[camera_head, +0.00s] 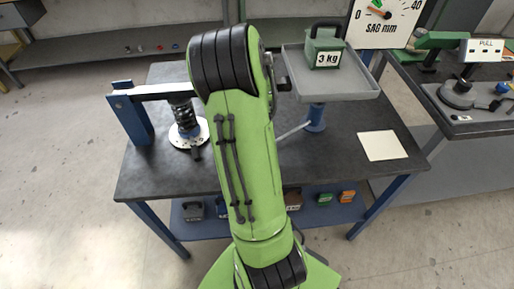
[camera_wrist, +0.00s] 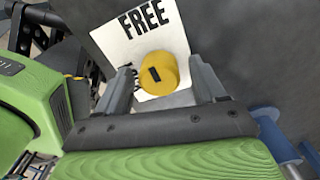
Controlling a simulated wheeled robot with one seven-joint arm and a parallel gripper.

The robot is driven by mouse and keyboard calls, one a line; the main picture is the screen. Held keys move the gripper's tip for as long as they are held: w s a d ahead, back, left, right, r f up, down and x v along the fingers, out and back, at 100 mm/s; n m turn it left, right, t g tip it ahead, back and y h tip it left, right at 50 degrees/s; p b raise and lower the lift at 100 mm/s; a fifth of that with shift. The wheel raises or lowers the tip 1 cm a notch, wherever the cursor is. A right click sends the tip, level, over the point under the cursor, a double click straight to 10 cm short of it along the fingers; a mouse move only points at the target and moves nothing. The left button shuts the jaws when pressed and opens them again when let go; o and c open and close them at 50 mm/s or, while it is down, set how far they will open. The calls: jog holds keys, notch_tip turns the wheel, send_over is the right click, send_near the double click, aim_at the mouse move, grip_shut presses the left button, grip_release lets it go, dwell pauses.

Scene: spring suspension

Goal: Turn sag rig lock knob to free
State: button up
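The yellow lock knob (camera_wrist: 158,73) shows in the wrist view, with a dark mark on its face. Behind it is a white card (camera_wrist: 124,40) with the word FREE at its upper edge; the rest of the card's lower part is covered by the knob and my gripper. My gripper (camera_wrist: 160,65) is open, with one finger left of the knob and one right of it, and gaps show on both sides. In the head view my green arm hides the knob and gripper. The sag rig there has a blue post (camera_head: 134,116), a spring (camera_head: 183,113) and a tray (camera_head: 352,88).
A green 3 kg weight (camera_head: 325,50) stands on the tray. The SAG mm gauge (camera_head: 381,24) is behind it. A blank white card (camera_head: 382,146) lies on the dark bench (camera_head: 160,172) at the right. Several small weights sit on the lower shelf. Another bench (camera_head: 418,76) stands right.

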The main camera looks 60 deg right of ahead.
notch_tip(320, 180, up, 16)
jog(key=p, duration=0.5)
jog(key=shift+f, duration=0.1)
